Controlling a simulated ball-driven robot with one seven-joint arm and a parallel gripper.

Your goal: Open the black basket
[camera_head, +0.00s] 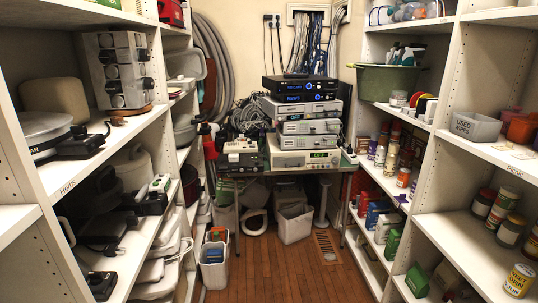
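I cannot pick out a black basket for certain. Several dark objects sit on the left shelves, including a black box-like item (152,197) on the lower shelf and a dark round container (189,184) further back. Whether either is a basket, or has a lid, cannot be told. My gripper does not show in this view.
A narrow wooden floor (265,265) runs between white shelves on both sides. A table with stacked electronic devices (305,135) closes the far end. White bins (294,223) and (214,266) stand on the floor. A green tub (387,80) sits on the right shelves.

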